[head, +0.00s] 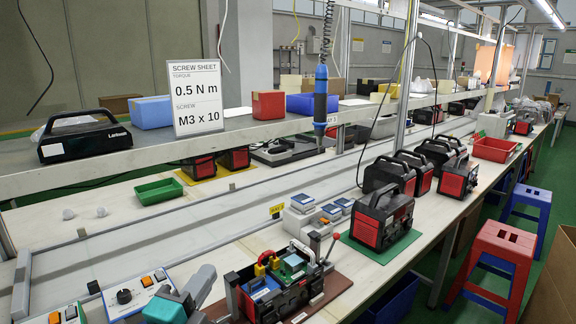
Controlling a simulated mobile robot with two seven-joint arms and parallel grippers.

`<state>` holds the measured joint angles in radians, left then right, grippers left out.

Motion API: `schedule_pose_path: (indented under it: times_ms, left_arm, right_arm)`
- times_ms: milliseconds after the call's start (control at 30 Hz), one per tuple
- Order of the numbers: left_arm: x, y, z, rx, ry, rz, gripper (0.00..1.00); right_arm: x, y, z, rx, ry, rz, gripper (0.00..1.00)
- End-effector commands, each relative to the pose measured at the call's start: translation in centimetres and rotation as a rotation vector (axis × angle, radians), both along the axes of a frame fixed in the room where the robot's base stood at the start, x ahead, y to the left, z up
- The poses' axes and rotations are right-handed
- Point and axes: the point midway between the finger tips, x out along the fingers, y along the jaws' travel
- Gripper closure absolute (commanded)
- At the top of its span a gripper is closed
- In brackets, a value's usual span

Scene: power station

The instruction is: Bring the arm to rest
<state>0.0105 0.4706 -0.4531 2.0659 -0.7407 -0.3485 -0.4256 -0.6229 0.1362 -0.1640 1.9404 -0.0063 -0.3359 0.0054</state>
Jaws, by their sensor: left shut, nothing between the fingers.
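My left gripper (192,296) shows at the bottom edge, left of centre, as grey and dark parts. It is shut with nothing held, and much of it and its arm is out of the frame. It is left of an opened power station unit (275,290) with red, yellow and green parts, which sits in a fixture on a brown mat (335,290). I cannot tell the exact gap between them. My right gripper is not in view.
Control boxes with knobs (135,292) stand at the lower left. A finished black and red power station (383,218) stands on the bench to the right, with several more behind. A screwdriver (320,98) hangs above. A red stool (495,265) stands at the right.

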Motion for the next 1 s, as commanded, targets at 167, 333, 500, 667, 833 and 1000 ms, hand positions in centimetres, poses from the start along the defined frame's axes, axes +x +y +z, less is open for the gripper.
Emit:
schedule_pose_path:
  times_ms: [167, 333, 500, 667, 833, 1000]
  left_arm:
    - [-4.0, 5.0, -6.2, -0.449, 0.409, 0.314, 1.0]
    - [-10.3, 7.2, -12.1, -0.754, 0.762, 0.574, 1.0]
    - [-15.8, 7.5, -15.2, -0.92, 1.001, 0.746, 1.0]
    - [-20.5, 7.2, -16.8, -1.02, 1.178, 0.875, 1.0]
    - [-25.2, 6.5, -17.6, -1.098, 1.35, 0.998, 1.0]
    - [-23.7, 6.2, -19.2, -1.128, 1.31, 0.945, 1.0]
  right_arm:
    - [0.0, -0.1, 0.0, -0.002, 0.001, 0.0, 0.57]
    - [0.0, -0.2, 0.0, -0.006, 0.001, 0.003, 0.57]
    - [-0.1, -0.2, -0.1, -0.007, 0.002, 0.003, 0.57]
    - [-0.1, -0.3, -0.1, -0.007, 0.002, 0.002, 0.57]
    - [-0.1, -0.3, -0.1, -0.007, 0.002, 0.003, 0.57]
    - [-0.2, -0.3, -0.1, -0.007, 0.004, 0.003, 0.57]
